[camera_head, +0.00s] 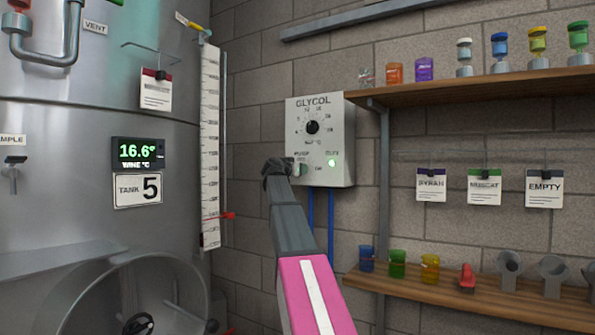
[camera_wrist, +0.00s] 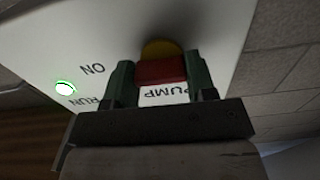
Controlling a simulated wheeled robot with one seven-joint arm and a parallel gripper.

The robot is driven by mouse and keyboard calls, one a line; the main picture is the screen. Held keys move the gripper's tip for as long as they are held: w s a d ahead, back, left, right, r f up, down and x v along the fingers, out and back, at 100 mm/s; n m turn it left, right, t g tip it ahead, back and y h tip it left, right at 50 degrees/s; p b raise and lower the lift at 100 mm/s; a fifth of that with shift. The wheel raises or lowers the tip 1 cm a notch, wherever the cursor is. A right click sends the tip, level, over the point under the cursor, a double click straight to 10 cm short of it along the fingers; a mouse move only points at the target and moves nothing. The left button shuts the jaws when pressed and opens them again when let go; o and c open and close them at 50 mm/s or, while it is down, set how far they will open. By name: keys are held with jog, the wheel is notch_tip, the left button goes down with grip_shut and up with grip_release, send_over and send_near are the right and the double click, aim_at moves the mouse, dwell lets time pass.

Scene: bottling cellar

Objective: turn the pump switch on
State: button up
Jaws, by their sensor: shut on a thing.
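The glycol control box (camera_head: 343,140) is a white box on the brick wall, with a dial and a PUMP label. In the wrist view its face (camera_wrist: 60,35) appears upside down. The pump switch (camera_wrist: 162,71) has a red handle on a yellow round base. My gripper (camera_head: 278,167) is at the lower left of the box, and its arm comes up from below. In the wrist view the two dark green fingers of my gripper (camera_wrist: 160,82) are shut on the red handle. The head view mostly hides the switch. The green lamp (camera_head: 331,163) by RUN is lit, also in the wrist view (camera_wrist: 65,88).
The black dial (camera_head: 312,127) sits above the switch. To the right are an upper shelf (camera_head: 480,82) and a lower shelf (camera_head: 455,298) with coloured jars. A steel tank (camera_head: 90,100) and a level gauge (camera_head: 210,150) stand on the left. Two blue pipes (camera_head: 331,220) run below the box.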

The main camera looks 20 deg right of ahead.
jog(key=o, duration=0.9)
jog(key=shift+o, duration=0.2)
jog(key=v, duration=1.1)
jog(key=shift+d+f, duration=0.1)
jog(key=s+a+f+n+g+y, duration=0.2)
jog(key=f+n+y, duration=0.15)
jog(key=f, duration=1.65)
jog(key=s+a+f+n+g+y, duration=0.2)
jog(key=a+f+y, duration=0.15)
jog(key=f, duration=1.65)
jog(key=s+a+f+n+g+y, duration=0.1)
jog(key=s+a+f+g+y, duration=0.1)
jog(key=s+f, duration=0.5)
jog(key=s+a+f+n+g+y, duration=0.2)
jog(key=s+a+f, duration=0.2)
jog(key=s+f, duration=0.4)
jog(key=s+a+f+n+g+y, duration=0.2)
jog(key=s+f, duration=0.6)
jog(key=f, duration=0.8)
jog(key=shift+s+a+f+g+y, duration=0.2)
jog(key=shift+a+f+g+y, duration=0.25)
jog(key=shift+a, duration=0.5)
